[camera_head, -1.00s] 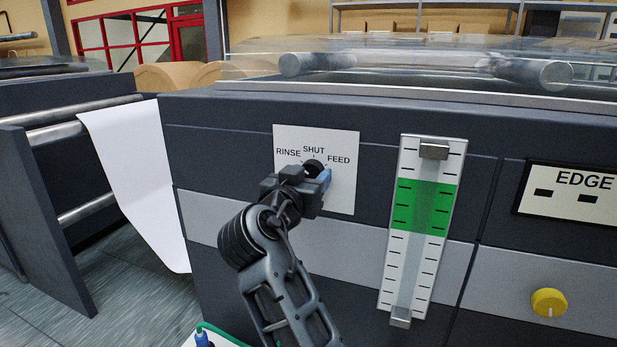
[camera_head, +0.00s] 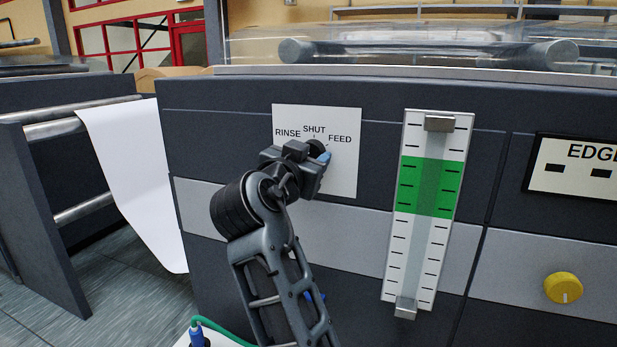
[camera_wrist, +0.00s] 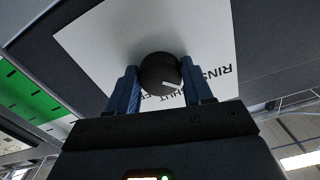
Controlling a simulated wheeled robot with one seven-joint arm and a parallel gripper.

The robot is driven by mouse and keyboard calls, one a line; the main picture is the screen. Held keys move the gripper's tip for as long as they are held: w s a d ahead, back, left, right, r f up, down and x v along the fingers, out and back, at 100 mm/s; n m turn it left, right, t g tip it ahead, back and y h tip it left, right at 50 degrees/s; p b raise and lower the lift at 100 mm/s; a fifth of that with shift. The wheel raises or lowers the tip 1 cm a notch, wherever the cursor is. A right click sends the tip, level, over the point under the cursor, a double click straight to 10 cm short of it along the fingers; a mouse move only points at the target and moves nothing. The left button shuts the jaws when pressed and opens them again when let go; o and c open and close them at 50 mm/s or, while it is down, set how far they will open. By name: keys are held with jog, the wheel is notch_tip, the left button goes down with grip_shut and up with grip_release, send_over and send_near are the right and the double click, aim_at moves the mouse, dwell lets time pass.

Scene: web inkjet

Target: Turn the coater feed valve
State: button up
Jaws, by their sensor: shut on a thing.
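The valve knob is a round black dial (camera_wrist: 160,73) with a short white pointer line, on a white plate (camera_head: 345,175) lettered RINSE, SHUT and FEED. In the wrist view the plate is upside down and the pointer slants to the lower right, toward the lettering; my gripper hides part of the words. My gripper (camera_wrist: 159,68) has a blue finger on each side of the knob and is shut on it. In the head view my gripper (camera_head: 321,157) covers most of the knob.
A gauge (camera_head: 428,210) with a green band stands right of the plate. Further right are an EDGE panel (camera_head: 580,182) and a yellow knob (camera_head: 563,288). A white paper web (camera_head: 135,175) hangs at left. A clear cover with a roller (camera_head: 430,52) lies above.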

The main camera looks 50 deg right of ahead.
jog(key=m+b, duration=0.9)
jog(key=b, duration=0.5)
jog(key=shift+f+b, duration=0.1)
jog(key=shift+b, duration=0.2)
jog(key=o, duration=1)
jog(key=shift+a, duration=0.1)
jog(key=shift+v, duration=3.85)
